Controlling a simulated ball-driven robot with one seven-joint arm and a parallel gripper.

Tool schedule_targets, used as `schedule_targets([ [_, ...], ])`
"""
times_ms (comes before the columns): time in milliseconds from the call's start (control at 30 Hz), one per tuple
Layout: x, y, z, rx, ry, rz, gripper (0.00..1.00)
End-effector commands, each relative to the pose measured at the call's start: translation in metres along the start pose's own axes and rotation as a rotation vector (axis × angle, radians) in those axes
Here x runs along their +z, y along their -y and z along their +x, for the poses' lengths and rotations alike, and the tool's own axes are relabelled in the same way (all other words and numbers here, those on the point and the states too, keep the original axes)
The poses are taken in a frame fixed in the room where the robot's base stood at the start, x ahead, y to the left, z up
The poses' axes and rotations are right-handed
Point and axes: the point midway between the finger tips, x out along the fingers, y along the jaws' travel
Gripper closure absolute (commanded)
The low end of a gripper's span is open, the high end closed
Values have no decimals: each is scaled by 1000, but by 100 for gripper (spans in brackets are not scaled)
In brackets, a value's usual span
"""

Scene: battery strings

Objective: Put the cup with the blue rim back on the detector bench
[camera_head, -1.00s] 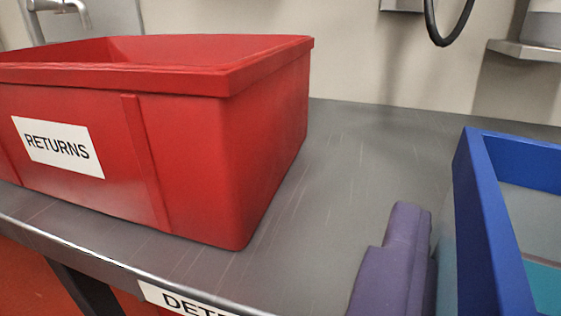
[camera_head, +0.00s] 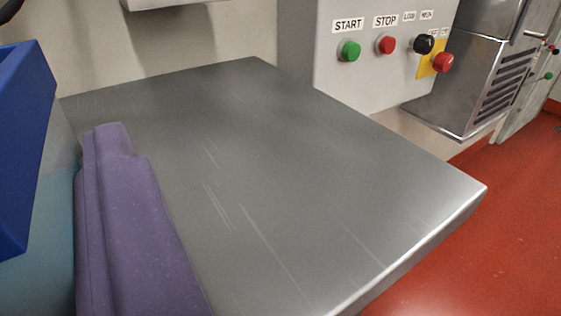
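The cup with the blue rim (camera_head: 22,140) is at the left edge, partly cut off. It has a thick, straight-sided blue rim over a see-through teal body. One purple finger of my gripper (camera_head: 128,220) lies against the right side of the cup's body. The other finger is out of this view, but one showed on the cup's other side a second ago. My gripper appears shut on the cup. The grey metal detector bench (camera_head: 270,180) spreads behind and to the right. The cup's base is out of view, so I cannot tell whether it touches the bench.
The bench top to the right of my gripper is bare, up to its right end and edge. A wall control box (camera_head: 365,70) with several buttons stands behind it. A metal cabinet (camera_head: 490,75) is farther right, above red floor (camera_head: 480,265).

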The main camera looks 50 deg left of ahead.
Motion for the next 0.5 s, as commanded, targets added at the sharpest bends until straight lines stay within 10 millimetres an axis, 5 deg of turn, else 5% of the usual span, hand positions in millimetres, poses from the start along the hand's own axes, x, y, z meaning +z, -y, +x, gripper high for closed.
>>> schedule_targets([
  [100,2,-24,8,-1,0,-3,66],
  [367,4,-47,14,-1,0,-1,66],
  [500,34,-44,14,-1,2,2,66],
])
